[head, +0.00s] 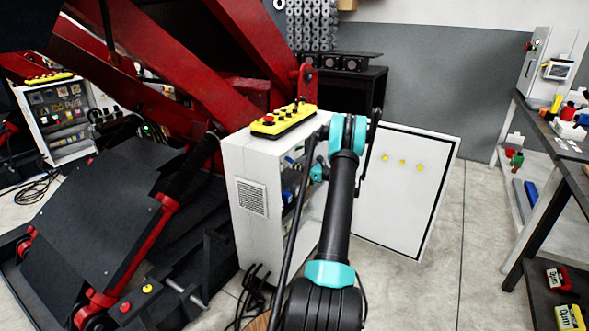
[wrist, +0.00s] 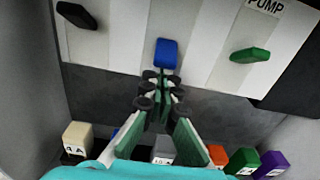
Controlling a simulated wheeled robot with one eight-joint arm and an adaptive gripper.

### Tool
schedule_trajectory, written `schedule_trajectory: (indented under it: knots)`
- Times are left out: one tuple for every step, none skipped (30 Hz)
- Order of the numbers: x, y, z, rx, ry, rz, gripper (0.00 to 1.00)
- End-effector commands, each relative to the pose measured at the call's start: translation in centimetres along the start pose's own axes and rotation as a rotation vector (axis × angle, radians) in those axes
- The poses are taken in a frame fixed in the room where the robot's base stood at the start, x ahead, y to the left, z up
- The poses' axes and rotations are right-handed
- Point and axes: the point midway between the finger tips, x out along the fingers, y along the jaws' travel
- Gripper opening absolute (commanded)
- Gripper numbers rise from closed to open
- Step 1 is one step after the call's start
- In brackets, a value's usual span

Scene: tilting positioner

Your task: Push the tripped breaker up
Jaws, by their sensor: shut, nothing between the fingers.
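The breaker panel fills the upper part of the wrist view. It carries a black lever (wrist: 77,15) at left, a blue lever (wrist: 166,52) in the middle and a green lever (wrist: 250,55) at right, under a "PUMP" label (wrist: 264,6). The blue one stands upright in the picture; the black and green ones lie slanted. I cannot tell which is the tripped breaker. My gripper (wrist: 162,78) is shut and empty, its tips just below the blue lever; contact cannot be told. In the head view the gripper is mostly hidden behind my arm at the open white cabinet (head: 255,215).
Several coloured blocks, including an orange one (wrist: 217,155) and a purple one (wrist: 272,164), line the bottom of the wrist view. The cabinet door (head: 405,190) stands open at right. A yellow control box (head: 283,120) sits on the cabinet. A workbench (head: 560,150) stands far right.

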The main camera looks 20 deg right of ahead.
Motion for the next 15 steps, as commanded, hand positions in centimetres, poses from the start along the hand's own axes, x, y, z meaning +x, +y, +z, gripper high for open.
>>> schedule_trajectory:
  knots:
    - [-0.1, 0.0, 0.5, -0.001, 0.037, 0.000, 0.00]
    - [-0.2, 0.0, 0.6, -0.001, 0.062, 0.000, 0.00]
    - [-0.3, 0.0, 0.8, 0.000, 0.099, 0.000, 0.00]
    - [-0.4, 0.0, 1.0, -0.001, 0.128, 0.000, 0.00]
    - [-0.5, 0.1, 1.2, -0.001, 0.156, 0.000, 0.00]
    - [-0.5, 0.0, 1.4, -0.001, 0.195, 0.000, 0.00]
    - [-0.6, 0.1, 1.6, -0.001, 0.224, 0.000, 0.00]
    - [-0.6, 0.1, 1.7, -0.002, 0.253, 0.000, 0.00]
    - [-0.7, 0.1, 2.0, -0.001, 0.291, 0.000, 0.00]
    - [-0.7, 0.1, 2.1, -0.001, 0.319, 0.000, 0.00]
    - [-0.8, 0.1, 2.3, -0.002, 0.348, 0.001, 0.00]
    - [-0.8, 0.1, 2.5, -0.001, 0.385, 0.001, 0.00]
    - [-0.8, 0.1, 2.7, -0.001, 0.414, 0.001, 0.00]
    - [-0.8, 0.1, 2.9, -0.002, 0.441, 0.002, 0.00]
    - [-0.8, 0.1, 3.1, -0.001, 0.477, 0.001, 0.00]
